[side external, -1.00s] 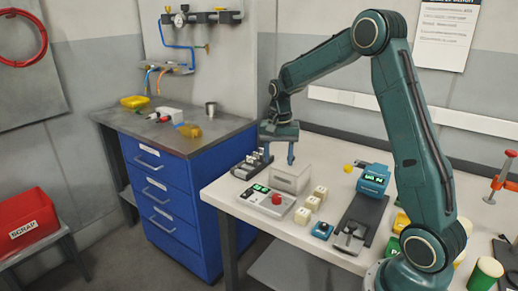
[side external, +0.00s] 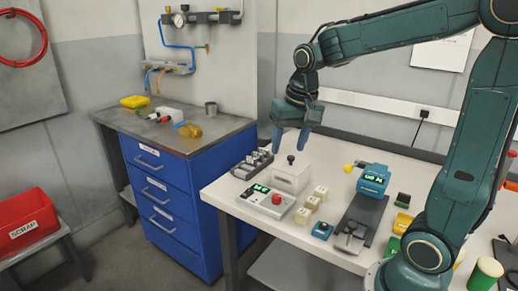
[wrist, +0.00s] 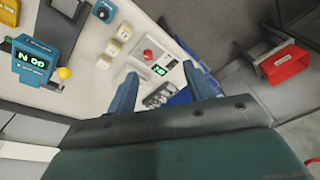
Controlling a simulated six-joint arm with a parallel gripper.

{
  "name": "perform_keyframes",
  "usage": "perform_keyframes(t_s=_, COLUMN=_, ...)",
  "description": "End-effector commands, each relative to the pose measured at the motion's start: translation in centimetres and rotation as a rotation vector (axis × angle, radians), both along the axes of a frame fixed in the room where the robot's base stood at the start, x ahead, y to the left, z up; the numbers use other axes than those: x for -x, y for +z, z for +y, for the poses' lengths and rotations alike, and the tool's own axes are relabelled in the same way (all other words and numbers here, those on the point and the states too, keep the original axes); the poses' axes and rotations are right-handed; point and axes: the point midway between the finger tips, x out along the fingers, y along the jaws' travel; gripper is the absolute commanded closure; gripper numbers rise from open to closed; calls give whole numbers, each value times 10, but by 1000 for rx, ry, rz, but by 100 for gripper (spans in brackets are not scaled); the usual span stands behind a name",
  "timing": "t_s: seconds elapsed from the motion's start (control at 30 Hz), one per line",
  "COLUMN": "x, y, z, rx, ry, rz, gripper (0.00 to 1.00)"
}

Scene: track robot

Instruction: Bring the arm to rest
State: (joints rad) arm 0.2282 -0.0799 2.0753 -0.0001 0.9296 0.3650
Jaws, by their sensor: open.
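My gripper (side external: 291,142) is open and empty. In the side external view it hangs above the white box with a black knob (side external: 290,172), its two blue-grey fingers pointing down and apart. In the wrist view the fingers of my gripper (wrist: 167,90) are spread wide, with bench items beyond them. The white box is largely hidden in the wrist view. A grey control panel with a red button and green display (side external: 266,201) lies in front of the box.
A blue drawer cabinet (side external: 185,200) stands left. A red scrap bin (side external: 25,219) is at far left.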

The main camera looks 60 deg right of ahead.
Motion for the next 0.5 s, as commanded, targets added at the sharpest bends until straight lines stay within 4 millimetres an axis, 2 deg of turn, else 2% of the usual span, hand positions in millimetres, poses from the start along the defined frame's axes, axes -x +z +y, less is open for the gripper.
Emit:
perform_keyframes(t_s=0.2, x=39, y=18, z=27, rx=37, ry=148, rz=-67, gripper=48)
perform_keyframes(t_s=0.5, x=93, y=26, z=55, rx=90, ry=343, rz=-155, gripper=48)
